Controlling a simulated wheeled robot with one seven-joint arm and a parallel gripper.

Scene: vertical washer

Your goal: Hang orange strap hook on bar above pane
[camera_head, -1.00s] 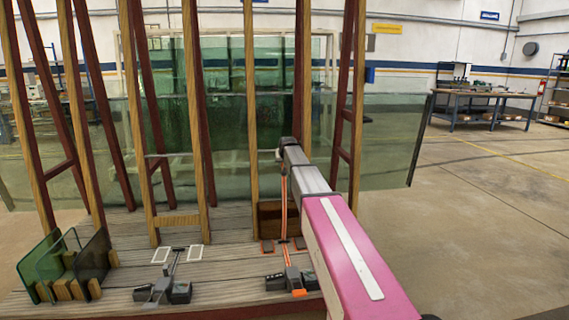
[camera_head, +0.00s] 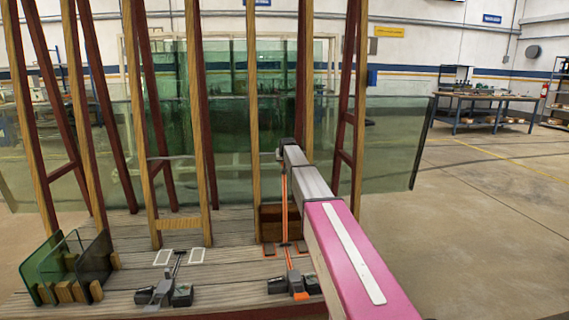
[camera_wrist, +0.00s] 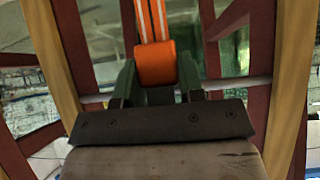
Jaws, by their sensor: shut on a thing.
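In the wrist view, my gripper (camera_wrist: 157,82) is shut on the orange strap hook (camera_wrist: 155,62), with dark green fingers on both sides of it. White-striped orange webbing runs from it to the top of the picture. A pale bar (camera_wrist: 256,86) runs across behind the fingers; whether the hook touches it I cannot tell. In the head view, my gripper (camera_head: 281,153) is at the wooden rack, and the orange strap (camera_head: 284,205) hangs below it towards the deck. The bar (camera_head: 178,157) shows between the posts. A large glass pane (camera_head: 393,145) stands behind them.
Wooden posts (camera_head: 253,110) stand close on both sides of my arm. A grey clamp tool (camera_head: 160,291) lies on the slatted deck at left, near small glass panes (camera_head: 92,258) in a wooden holder. Open floor (camera_head: 480,230) lies to the right.

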